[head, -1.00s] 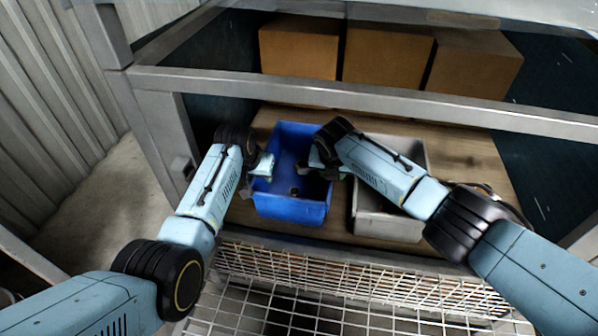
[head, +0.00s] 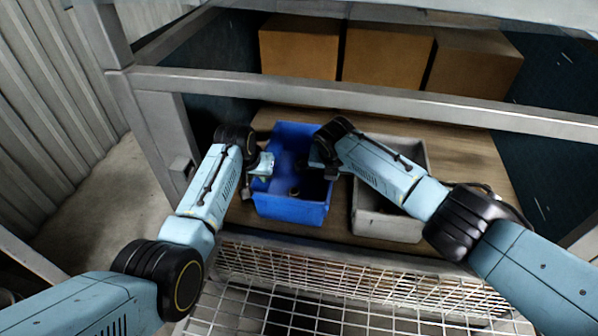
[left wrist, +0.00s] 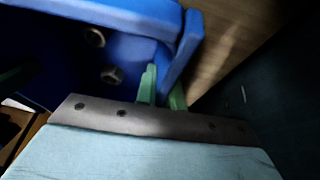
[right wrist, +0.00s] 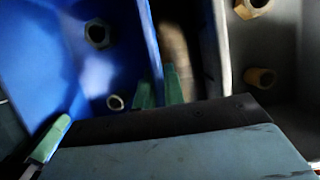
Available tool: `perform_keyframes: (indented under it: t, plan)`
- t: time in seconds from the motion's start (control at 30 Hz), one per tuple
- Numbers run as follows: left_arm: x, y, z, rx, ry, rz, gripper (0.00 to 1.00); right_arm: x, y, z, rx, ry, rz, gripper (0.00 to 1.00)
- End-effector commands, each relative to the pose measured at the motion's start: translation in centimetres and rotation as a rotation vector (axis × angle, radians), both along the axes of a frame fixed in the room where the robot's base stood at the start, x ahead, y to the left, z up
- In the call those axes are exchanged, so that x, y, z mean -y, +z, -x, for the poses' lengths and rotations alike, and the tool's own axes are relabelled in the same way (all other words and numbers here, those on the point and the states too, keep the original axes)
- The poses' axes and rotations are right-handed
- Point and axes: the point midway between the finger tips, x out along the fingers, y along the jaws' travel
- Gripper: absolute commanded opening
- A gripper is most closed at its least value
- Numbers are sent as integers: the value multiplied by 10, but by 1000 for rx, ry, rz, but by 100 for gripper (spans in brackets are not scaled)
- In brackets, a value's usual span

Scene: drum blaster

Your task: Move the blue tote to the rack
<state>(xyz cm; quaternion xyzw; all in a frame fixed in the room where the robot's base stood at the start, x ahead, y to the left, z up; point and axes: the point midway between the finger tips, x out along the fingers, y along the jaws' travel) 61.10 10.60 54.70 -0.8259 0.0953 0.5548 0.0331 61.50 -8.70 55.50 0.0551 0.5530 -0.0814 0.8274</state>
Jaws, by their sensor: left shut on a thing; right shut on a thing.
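The blue tote (head: 291,207) sits on a wooden shelf (head: 455,150) inside a grey metal frame. A few metal nuts show inside it, also in the left wrist view (left wrist: 112,75). My left gripper (head: 262,166) is shut on the tote's left wall; its green fingers show at the wall in the left wrist view (left wrist: 162,88). My right gripper (head: 333,168) is shut on the tote's right wall; its green fingers show there in the right wrist view (right wrist: 160,88). I cannot tell whether the tote is lifted. Which structure is the rack is unclear.
A grey bin (head: 385,228) stands close to the tote's right, with nuts inside in the right wrist view (right wrist: 258,78). Cardboard boxes (head: 388,55) stand behind. A metal crossbar (head: 400,100) spans above the shelf. White wire mesh (head: 330,275) lies in front, below.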

Motion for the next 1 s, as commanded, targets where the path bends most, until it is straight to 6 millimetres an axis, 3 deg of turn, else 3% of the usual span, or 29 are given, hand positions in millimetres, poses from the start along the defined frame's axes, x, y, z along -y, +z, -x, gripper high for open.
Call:
perform_keyframes:
  t: [0.7, 1.0]
  plan:
    - [1, 50, -1, 4, -3, 0, 0, 1, 48, 0, 2, 2, 4, 0]
    - [1, 52, -1, 4, -3, 0, 0, 1, 50, 0, 2, 1, 5, 0]
